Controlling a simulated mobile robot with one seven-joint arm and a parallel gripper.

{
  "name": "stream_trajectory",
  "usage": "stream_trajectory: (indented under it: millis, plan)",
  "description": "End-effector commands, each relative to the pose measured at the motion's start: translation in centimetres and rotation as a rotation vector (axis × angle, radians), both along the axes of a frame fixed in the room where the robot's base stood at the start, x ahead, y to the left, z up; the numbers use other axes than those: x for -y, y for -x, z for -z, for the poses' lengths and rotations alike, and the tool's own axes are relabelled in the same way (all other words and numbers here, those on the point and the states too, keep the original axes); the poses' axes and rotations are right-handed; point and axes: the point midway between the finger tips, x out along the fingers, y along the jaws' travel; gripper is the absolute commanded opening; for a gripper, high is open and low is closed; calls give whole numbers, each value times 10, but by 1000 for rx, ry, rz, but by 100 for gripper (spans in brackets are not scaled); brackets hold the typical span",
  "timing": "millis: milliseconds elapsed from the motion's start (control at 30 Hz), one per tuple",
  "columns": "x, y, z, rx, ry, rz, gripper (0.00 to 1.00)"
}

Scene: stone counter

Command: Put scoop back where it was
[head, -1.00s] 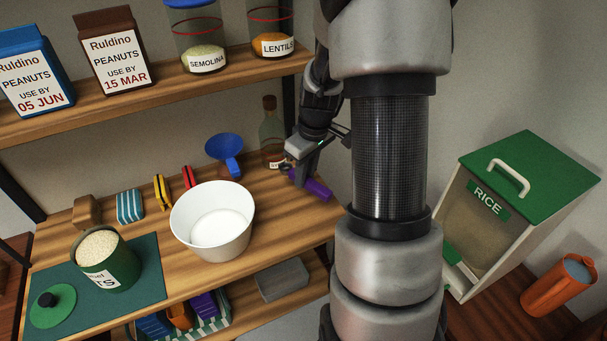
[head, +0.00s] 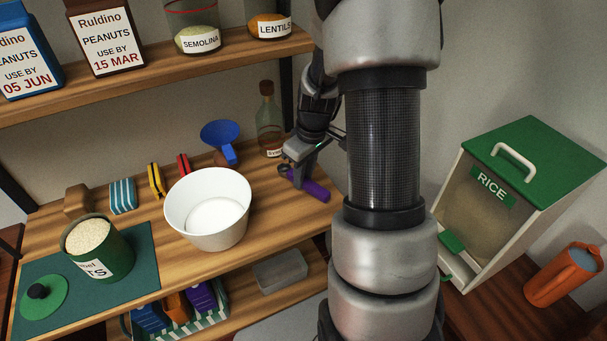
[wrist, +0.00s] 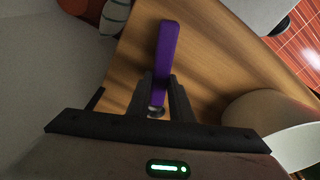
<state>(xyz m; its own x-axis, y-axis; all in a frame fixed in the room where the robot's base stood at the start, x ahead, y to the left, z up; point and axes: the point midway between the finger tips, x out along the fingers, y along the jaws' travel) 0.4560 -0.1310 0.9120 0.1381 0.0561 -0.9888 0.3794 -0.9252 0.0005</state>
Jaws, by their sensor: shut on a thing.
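My gripper (head: 299,178) is at the right end of the wooden shelf top, right of the white bowl (head: 190,225). It is shut on a purple-handled tool, which I take to be the scoop (head: 317,191). In the wrist view the purple handle (wrist: 168,45) points away from my fingers (wrist: 161,84), with a small metallic part between them. The scoop's other end is mostly hidden by the gripper. The handle is low over the wood; I cannot tell whether it touches.
A green canister of grain (head: 105,254) is at the left. The rice bin (head: 517,190) and an orange container (head: 562,279) are at the right. Bare wood shows around the handle.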

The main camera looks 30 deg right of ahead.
Motion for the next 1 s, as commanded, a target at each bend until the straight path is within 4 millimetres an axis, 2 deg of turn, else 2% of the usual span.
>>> stream_trajectory:
  millis: [600,633,733,1000]
  plan:
    - [0,0,13,0,0,0,0]
    - [0,0,12,0,0,0,23]
    - [0,0,12,0,0,0,40]
    - [0,0,12,0,0,0,41]
